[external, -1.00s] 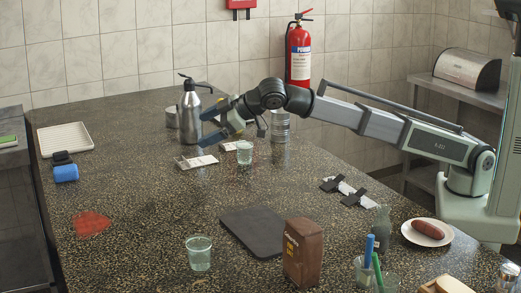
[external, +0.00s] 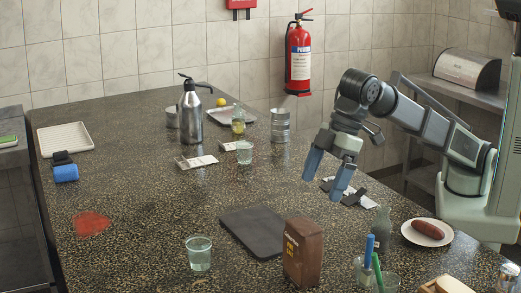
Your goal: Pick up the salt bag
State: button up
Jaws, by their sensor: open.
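No label that I can read marks the salt bag, and I cannot tell for sure which item it is. An upright brown package (external: 303,253) with dark lettering and a small yellow patch stands at the front of the counter. A flat red item (external: 91,224) lies at the left. My gripper (external: 322,182) is open and empty, its blue fingers pointing down above the right part of the counter. It is behind the brown package and well above it, near some black-and-white items (external: 347,190) that it partly hides.
A green bottle (external: 380,228), a cup of pens (external: 365,268) and a plate with a sausage (external: 427,233) stand at the right. The middle left is clear.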

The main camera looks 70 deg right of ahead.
aim_at(301, 219)
jog(key=x, duration=1.3)
jog(key=shift+w+a+f, duration=0.1)
jog(key=shift+f, duration=0.05)
jog(key=shift+c, duration=0.2)
jog(key=c, duration=1.6)
jog(key=shift+c, duration=0.4)
